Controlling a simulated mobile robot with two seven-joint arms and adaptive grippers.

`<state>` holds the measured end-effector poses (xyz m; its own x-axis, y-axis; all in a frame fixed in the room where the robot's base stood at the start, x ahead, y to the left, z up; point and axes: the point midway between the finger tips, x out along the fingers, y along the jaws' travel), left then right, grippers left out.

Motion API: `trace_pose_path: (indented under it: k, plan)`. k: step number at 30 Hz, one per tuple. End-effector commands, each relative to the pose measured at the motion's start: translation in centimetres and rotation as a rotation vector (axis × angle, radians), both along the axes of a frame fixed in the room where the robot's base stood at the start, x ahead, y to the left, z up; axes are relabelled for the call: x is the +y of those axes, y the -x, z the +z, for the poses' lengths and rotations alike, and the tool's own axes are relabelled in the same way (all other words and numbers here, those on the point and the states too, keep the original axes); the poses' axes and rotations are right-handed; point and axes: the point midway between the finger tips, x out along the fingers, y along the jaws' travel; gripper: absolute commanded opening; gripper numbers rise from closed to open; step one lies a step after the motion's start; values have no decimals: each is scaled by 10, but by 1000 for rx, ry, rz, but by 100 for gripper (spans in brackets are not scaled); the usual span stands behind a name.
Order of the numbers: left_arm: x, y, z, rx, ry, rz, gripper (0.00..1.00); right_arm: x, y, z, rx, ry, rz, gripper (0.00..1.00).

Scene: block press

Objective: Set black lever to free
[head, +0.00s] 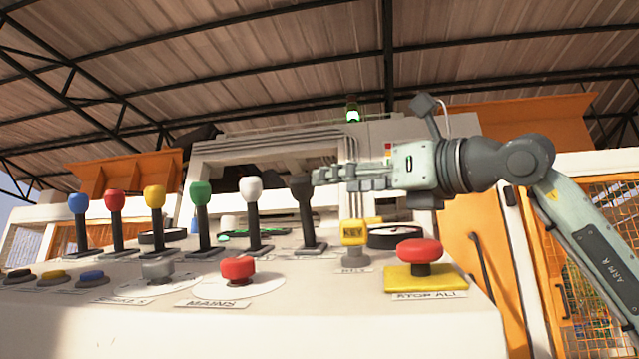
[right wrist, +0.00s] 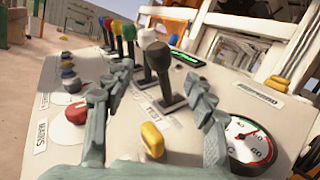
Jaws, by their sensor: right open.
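The black lever (head: 307,222) stands nearly upright at the right end of a row of coloured levers on the pale console. My right gripper (head: 316,178) comes in from the right at the height of its dark knob, with the fingertips close to it. In the right wrist view the black lever (right wrist: 168,80) shows between the two spread fingers of my right gripper (right wrist: 162,88), around or just beyond their tips. The gripper is open, and contact with the knob cannot be told. No label for the lever's positions is readable. My left gripper is not in view.
The white lever (head: 251,210) is the black lever's nearest neighbour, with a green one (head: 201,212) beyond. A yellow key switch (head: 353,235), a red stop button (head: 419,252) and a red mains knob (head: 238,270) are in front. A round gauge (right wrist: 250,140) lies near the right finger.

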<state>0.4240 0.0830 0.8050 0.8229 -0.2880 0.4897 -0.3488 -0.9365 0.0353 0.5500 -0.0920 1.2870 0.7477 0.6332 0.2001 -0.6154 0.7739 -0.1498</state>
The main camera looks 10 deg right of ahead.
Motion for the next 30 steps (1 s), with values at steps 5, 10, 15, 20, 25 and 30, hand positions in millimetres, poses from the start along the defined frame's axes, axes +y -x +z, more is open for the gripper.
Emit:
trace_pose_path:
  k: [5,10,15,20,25,30]
  plan:
    - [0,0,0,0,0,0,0,-14,16,-4,-1,-1,0,56]
    - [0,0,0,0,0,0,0,-16,19,-5,1,1,0,56]
    - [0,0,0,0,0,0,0,-16,19,-5,1,1,0,56]
    - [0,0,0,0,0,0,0,-16,19,-5,0,0,0,56]
    - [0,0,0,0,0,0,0,-16,19,-5,0,0,0,56]
    - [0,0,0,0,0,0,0,-16,19,-5,0,0,0,56]
